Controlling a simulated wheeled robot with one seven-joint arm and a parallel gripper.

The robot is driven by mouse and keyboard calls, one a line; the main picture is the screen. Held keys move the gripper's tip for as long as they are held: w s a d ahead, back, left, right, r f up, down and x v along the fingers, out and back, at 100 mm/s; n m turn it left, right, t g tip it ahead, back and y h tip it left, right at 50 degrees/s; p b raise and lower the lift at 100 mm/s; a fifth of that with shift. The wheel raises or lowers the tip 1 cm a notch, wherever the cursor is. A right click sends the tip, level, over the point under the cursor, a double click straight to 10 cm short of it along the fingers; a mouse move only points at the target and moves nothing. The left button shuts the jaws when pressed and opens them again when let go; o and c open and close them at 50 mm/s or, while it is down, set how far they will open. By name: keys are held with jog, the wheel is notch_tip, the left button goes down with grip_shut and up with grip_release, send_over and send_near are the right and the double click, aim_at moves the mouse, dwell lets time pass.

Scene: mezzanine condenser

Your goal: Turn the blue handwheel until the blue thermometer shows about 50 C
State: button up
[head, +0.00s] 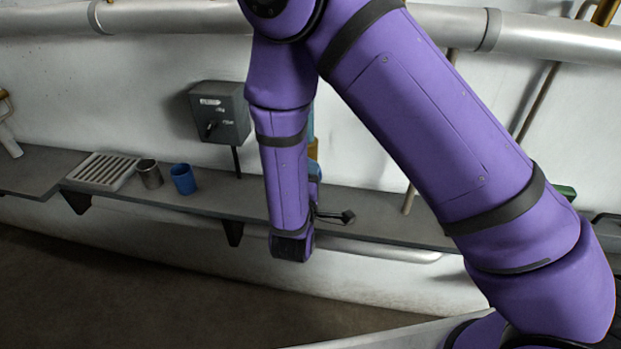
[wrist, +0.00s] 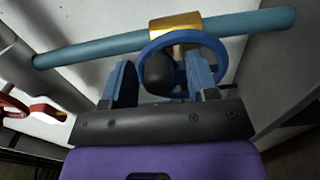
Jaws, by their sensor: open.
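The blue handwheel (wrist: 222,49) shows in the wrist view as a ring in front of a brass valve body (wrist: 175,27) on a blue pipe (wrist: 95,48). My gripper (wrist: 160,70) is open, with one finger at each side of a dark rounded knob (wrist: 157,74) at the wheel. Whether the fingers touch the knob or the rim, I cannot tell. In the head view my arm hides most of the wheel; only a bit of the brass body (head: 313,150) shows. The blue thermometer is not seen in either view, so its reading cannot be told.
A narrow grey shelf (head: 380,222) runs along the wall, with a slatted tray (head: 102,170), a metal cup (head: 149,174) and a blue cup (head: 183,179). A grey switch box (head: 220,111) is on the wall. Red parts (wrist: 14,107) lie left in the wrist view.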

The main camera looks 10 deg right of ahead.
jog(key=v, duration=1)
jog(key=shift+s, duration=0.3)
jog(key=shift+a, duration=0.1)
jog(key=s+d+r+m+g+h, duration=0.2)
jog(key=d+r+m+g+h, duration=0.6)
jog(key=d+r+g, duration=0.95)
jog(key=s+d+r+m+t+y, duration=0.5)
jog(key=s+d+r+t+y, duration=0.1)
jog(key=s+r+y, duration=0.6)
jog(key=shift+s+d+m+y, duration=0.4)
jog(key=shift+d+y, duration=0.4)
jog(key=shift+y, duration=0.3)
dwell(2.5)
